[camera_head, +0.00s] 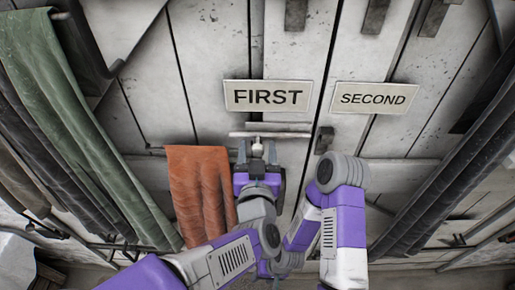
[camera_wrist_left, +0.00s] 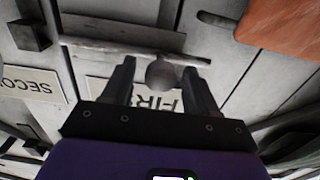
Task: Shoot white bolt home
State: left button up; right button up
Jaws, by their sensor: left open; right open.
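The white bolt (camera_head: 275,134) is a pale horizontal bar on the plank door, just below the sign that reads FIRST. A rounded grey knob (camera_head: 257,148) sits just below the bar. In the left wrist view the bar (camera_wrist_left: 125,48) crosses beyond the fingertips, and the knob (camera_wrist_left: 160,74) stands between the two fingers. My left gripper (camera_head: 257,150) is open, with a finger on each side of the knob and visible gaps. It also shows in the left wrist view (camera_wrist_left: 160,82). My right arm bends down at lower centre; its gripper fingers are hidden behind arm links.
The FIRST sign (camera_head: 267,96) and SECOND sign (camera_head: 374,97) are on the door. A dark block (camera_head: 324,140) is right of the bolt. An orange cloth (camera_head: 198,190) hangs close left of my left gripper. Green cloth (camera_head: 75,120) hangs farther left; dark drapes (camera_head: 455,185) hang right.

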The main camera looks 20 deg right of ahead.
aim_at(284, 136)
pick_arm(q)
jog(key=shift+w+d, duration=0.1)
jog(key=shift+w, duration=0.25)
grip_shut()
jog(key=d, duration=0.2)
jog(key=s+d+p, duration=0.1)
jog(key=d, duration=0.1)
jog(key=s+d+p, duration=0.1)
jog(key=d, duration=0.1)
jog(key=shift+d, duration=0.2)
jog(key=shift+w+a, duration=0.1)
jog(key=shift+a, duration=0.05)
grip_release()
jog(key=shift+d, duration=0.2)
jog(key=shift+a, duration=0.1)
jog(key=shift+a, duration=0.1)
